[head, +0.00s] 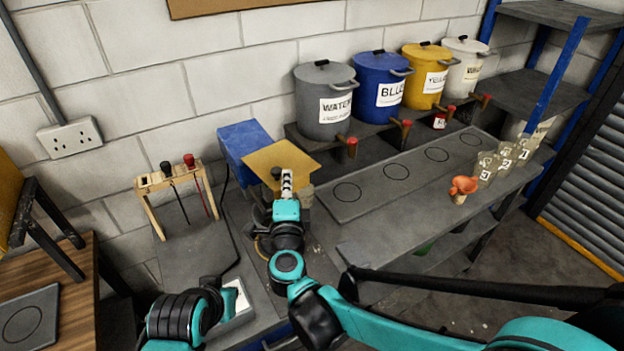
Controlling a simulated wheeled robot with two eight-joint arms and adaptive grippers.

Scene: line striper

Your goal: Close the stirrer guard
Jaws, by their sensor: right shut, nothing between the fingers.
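The stirrer is a blue box-shaped machine (245,142) on the bench, left of centre. A flat yellow plate (290,155), which looks like its guard, sticks out from the machine's right side above a greyish part (304,196). A dark round knob (276,172) shows near the plate's front edge. My right gripper (287,180) is shut and empty, right by that front edge, just right of the knob. I cannot tell whether it touches the plate. It hides part of what lies below. My left arm shows at the bottom left, but its fingers are not visible.
A wooden rack (178,190) with a black-handled and a red-handled tool stands left. Several labelled pots with taps, including the blue pot (382,88), line the back shelf. An orange object (464,186) and labelled cups stand right. The grey bench strip (385,185) with circles is clear.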

